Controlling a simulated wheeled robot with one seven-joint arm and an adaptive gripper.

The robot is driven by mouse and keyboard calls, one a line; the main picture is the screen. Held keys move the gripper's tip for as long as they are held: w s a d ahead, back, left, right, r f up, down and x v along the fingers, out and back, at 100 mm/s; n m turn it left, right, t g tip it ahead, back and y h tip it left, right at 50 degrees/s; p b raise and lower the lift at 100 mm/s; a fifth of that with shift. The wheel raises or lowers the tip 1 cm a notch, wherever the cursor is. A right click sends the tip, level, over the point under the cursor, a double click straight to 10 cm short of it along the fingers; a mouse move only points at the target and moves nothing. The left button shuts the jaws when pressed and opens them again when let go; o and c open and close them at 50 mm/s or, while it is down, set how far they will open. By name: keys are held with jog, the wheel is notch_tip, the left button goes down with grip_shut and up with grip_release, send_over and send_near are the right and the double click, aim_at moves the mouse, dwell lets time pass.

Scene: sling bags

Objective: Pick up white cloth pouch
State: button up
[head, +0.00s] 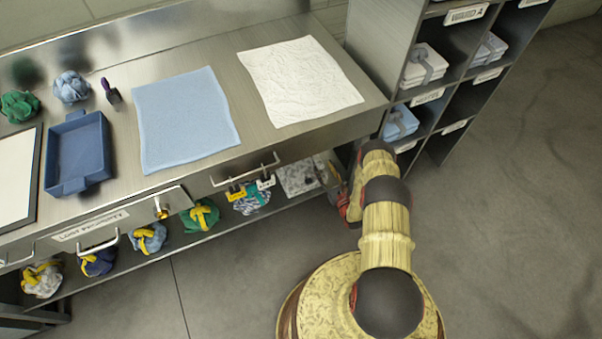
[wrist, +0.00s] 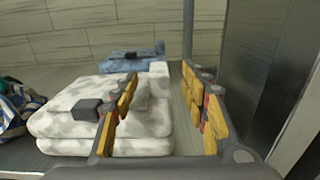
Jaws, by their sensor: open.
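The thing that best fits the white cloth pouch is a whitish speckled bundle (head: 40,281) with a yellow tie, at the far left of the lower shelf in the head view. I cannot tell for sure that it is the pouch meant. My gripper (wrist: 162,82) is open with nothing held, far to the right of it, at the shelf's right end. In the wrist view, its left finger overlaps a folded white-and-grey patterned stack (wrist: 60,127) with a dark clip; contact cannot be told. The right finger is over bare shelf. In the head view my arm partly hides the gripper.
The same stack shows in the head view (head: 296,179). A striped white-blue pouch (head: 249,203) is left of it; a folded blue stack (wrist: 135,60) lies behind. Several coloured pouches line the shelf under the steel bench (head: 190,55). A cubby rack (head: 375,45) stands right. Floor in front is clear.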

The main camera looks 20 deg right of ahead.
aim_at(318, 159)
jog(key=w+b, duration=0.1)
jog(key=w, duration=0.2)
jog(key=w+b, duration=0.1)
jog(key=w, duration=0.1)
jog(key=shift+w+a+f+b, duration=0.15)
jog(key=shift+a+f+b, duration=0.05)
jog(key=shift+f+b, duration=0.1)
jog(key=shift+w+r, duration=0.2)
jog(key=shift+w, duration=0.25)
jog(key=shift+c, duration=1)
grip_shut()
